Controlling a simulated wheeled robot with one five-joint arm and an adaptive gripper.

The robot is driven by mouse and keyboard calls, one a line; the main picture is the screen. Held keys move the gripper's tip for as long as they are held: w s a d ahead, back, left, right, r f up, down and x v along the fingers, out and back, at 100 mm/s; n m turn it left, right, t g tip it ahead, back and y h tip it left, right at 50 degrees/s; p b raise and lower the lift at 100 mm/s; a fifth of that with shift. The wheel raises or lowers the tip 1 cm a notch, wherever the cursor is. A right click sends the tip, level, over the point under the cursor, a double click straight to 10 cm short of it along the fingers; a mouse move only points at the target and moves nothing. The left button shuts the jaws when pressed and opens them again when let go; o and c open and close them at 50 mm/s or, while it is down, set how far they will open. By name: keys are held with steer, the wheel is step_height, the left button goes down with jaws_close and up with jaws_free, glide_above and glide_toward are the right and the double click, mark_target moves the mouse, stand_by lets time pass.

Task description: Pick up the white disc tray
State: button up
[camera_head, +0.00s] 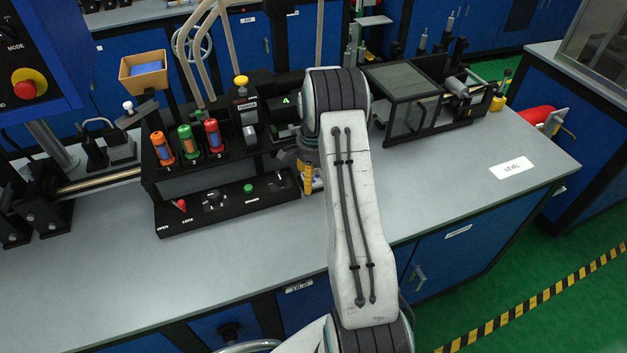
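I cannot make out a white disc tray anywhere in the head view. My white arm reaches up from the bottom over the grey bench (450,205) and bends at its dark elbow, hiding part of the bench and the machine behind it. A grey and yellow part (308,175) shows just left of the arm, beside the black control panel. It may be my wrist or gripper, but its fingertips are hidden, so open or shut does not show.
A black machine (180,212) with orange, green and red cylinders and knobs fills the left middle. A framed glass-topped box (402,80) stands at the back right. An orange bin (143,72) is behind left. The bench is clear around the LEVEL label (512,168).

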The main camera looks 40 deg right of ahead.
steer(key=c, duration=0.6)
steer(key=shift+r, duration=0.15)
